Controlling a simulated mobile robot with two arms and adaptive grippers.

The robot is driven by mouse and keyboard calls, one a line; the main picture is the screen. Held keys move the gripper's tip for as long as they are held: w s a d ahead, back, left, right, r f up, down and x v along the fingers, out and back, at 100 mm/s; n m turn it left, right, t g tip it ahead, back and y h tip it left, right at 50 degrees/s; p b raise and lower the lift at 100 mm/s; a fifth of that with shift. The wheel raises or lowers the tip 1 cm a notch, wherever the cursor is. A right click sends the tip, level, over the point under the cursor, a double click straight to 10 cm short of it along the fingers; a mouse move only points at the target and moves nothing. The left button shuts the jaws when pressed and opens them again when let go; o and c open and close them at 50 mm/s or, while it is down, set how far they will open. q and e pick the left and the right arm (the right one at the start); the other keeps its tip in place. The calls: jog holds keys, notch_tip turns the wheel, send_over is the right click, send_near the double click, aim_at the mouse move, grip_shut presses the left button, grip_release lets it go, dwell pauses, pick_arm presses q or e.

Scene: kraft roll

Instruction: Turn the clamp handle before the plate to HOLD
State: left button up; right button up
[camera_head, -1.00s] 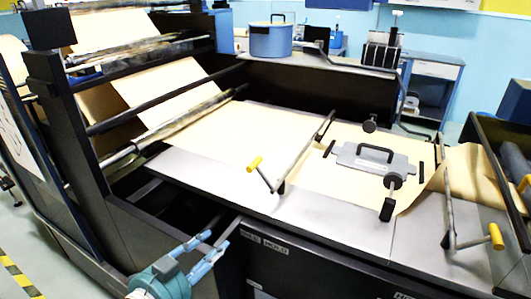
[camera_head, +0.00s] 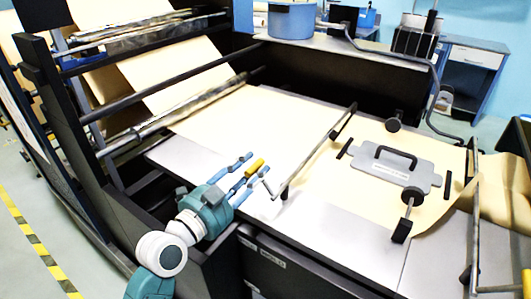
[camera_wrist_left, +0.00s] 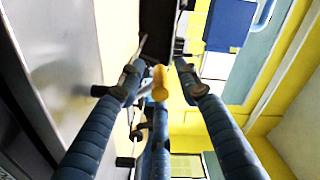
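The clamp handle has a yellow grip (camera_head: 255,167) on a bent metal crank at the near end of a clamp bar (camera_head: 318,145), left of the grey plate (camera_head: 390,171) with its black handle. My left gripper (camera_head: 251,179) is open at the yellow grip, with blue fingers on either side of it. In the left wrist view the yellow grip (camera_wrist_left: 160,83) lies between the spread fingertips, with gaps visible at both sides. Small labels (camera_head: 272,257) are on the dark front face below the handle; I cannot read them. My right gripper is not in view.
Kraft paper (camera_head: 245,125) runs from the rollers at the left across the bed under the plate. A second bar (camera_head: 475,205) stands at the right. A blue pot (camera_head: 292,20) sits on the back shelf. The silver bed strip (camera_head: 320,225) in front is clear.

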aim_at(264, 159)
pick_arm(q)
jog(key=p+x, duration=0.1)
jog(key=x, duration=0.5)
jog(key=shift+s, duration=0.1)
grip_shut()
